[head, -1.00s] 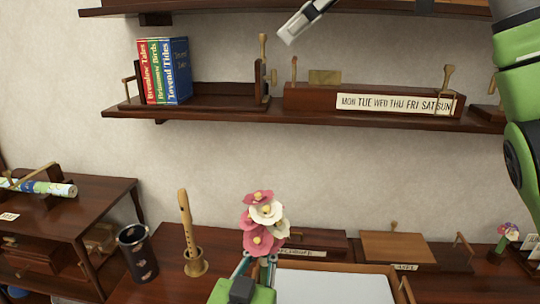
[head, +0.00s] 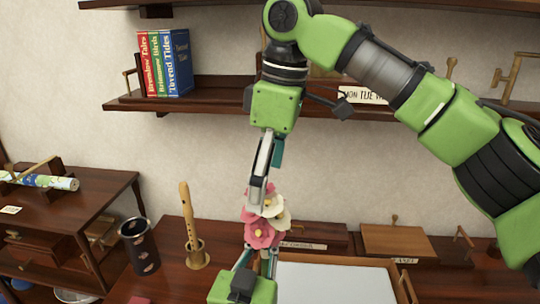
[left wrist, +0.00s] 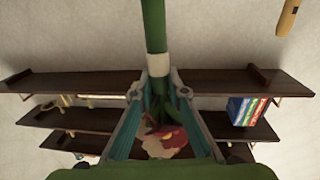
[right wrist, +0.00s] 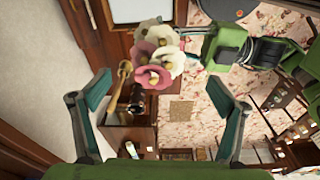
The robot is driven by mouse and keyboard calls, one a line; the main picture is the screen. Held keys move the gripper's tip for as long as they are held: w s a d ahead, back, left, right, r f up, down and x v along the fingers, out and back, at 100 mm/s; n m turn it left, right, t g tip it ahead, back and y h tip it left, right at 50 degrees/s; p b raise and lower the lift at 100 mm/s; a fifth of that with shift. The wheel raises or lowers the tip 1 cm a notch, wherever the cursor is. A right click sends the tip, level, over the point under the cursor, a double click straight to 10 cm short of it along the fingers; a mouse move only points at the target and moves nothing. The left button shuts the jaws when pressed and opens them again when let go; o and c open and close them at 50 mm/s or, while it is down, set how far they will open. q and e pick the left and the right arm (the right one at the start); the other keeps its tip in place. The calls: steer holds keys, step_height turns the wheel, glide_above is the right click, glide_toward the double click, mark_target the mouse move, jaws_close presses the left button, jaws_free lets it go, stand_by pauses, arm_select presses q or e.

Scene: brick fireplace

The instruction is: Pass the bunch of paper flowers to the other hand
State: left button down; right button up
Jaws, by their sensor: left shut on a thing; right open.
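The bunch of paper flowers (head: 262,232), pink and white, stands upright above my left gripper (head: 247,262) in the head view. My left gripper is shut on its lower part. In the left wrist view, green stems and a pink-red bloom (left wrist: 172,137) show between the fingers (left wrist: 165,110). My right gripper (head: 266,172) points down from above, with its fingertips at the top of the blooms in the head view. In the right wrist view, my right gripper (right wrist: 160,110) is open and the flowers (right wrist: 157,55) appear beyond its fingertips, with nothing between the fingers.
A wooden recorder (head: 188,225) on a stand and a dark cup (head: 138,247) are left of the flowers. A white-surfaced tray (head: 335,282) lies to the right. A shelf (head: 215,104) with books (head: 165,65) is behind my right arm.

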mark_target(266, 230)
steer(key=shift+w+a+f, duration=0.1)
steer(key=shift+a+f, duration=0.05)
steer(key=shift+f, duration=0.9)
steer(key=shift+s+a+f, duration=0.1)
steer(key=shift+a+f, duration=0.1)
steer(key=shift+f, duration=0.85)
steer(key=shift+w+a+f, duration=0.1)
steer(key=shift+a+f, duration=0.05)
steer(key=shift+f, duration=0.9)
steer(key=c, duration=1.4)
arm_select(q)
steer(key=c, duration=1.9)
jaws_free()
arm_select(e)
steer(key=shift+c, duration=0.5)
arm_select(q)
steer(key=shift+s, duration=0.1)
